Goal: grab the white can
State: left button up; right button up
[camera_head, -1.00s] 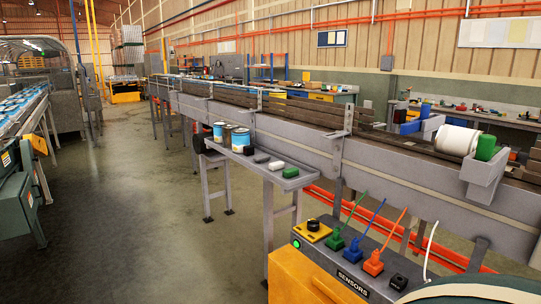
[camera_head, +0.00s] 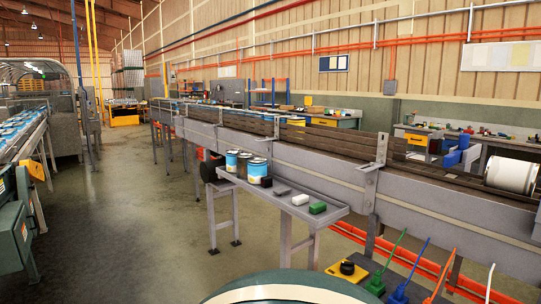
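A white cylinder like a large can or roll (camera_head: 512,174) lies on its side on the roller conveyor at the right edge of the view. Neither of my grippers is in view.
The conveyor (camera_head: 330,165) runs from back left to right. The floor (camera_head: 130,220) is clear at left.

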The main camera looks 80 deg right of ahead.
aim_at(520, 178)
jog(key=u, duration=5.35)
